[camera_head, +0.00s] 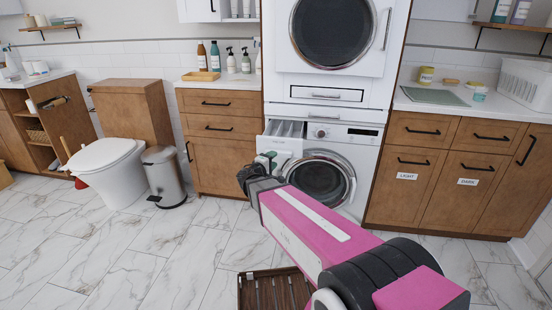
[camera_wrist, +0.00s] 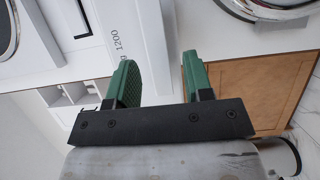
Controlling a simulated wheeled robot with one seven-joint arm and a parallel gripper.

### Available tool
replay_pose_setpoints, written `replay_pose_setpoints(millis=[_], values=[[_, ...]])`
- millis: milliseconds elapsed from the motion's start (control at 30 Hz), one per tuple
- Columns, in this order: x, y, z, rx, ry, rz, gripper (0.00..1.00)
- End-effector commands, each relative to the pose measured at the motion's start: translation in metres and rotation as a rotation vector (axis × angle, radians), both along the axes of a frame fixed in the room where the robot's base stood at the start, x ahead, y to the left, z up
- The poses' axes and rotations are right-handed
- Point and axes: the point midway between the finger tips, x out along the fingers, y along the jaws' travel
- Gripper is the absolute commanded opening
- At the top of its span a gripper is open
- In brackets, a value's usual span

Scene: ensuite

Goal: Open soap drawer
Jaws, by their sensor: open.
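The white soap drawer (camera_head: 284,130) stands pulled out at the upper left of the lower washing machine (camera_head: 345,150), its compartments showing from above in the head view. My gripper (camera_head: 268,160) is at the drawer's front, just below and left of it. In the wrist view my gripper (camera_wrist: 160,80) has its two green fingers apart, with nothing clearly held between them. A white panel marked "1200" lies just beyond the left finger. I cannot tell whether a finger touches the drawer.
The round machine door (camera_head: 322,182) is shut below the drawer. A wooden cabinet (camera_head: 222,165) stands close on the left. A slatted wooden tray (camera_head: 272,290) lies on the floor in front. A grey bin (camera_head: 163,177) and toilet (camera_head: 108,160) are further left. Marble floor between is clear.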

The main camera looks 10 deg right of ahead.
Motion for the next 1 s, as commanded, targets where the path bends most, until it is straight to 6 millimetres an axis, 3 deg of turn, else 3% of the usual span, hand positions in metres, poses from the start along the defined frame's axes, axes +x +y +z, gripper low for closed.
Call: replay_pose_setpoints(millis=[200,467,867,1000], values=[[-0.033,0.027,0.0,-0.001,0.001,0.002,0.47],[-0.052,0.044,0.0,0.001,0.002,0.001,0.47],[-0.054,0.046,-0.001,0.001,0.002,-0.001,0.47],[-0.058,0.034,-0.005,0.033,0.024,-0.032,0.47]])
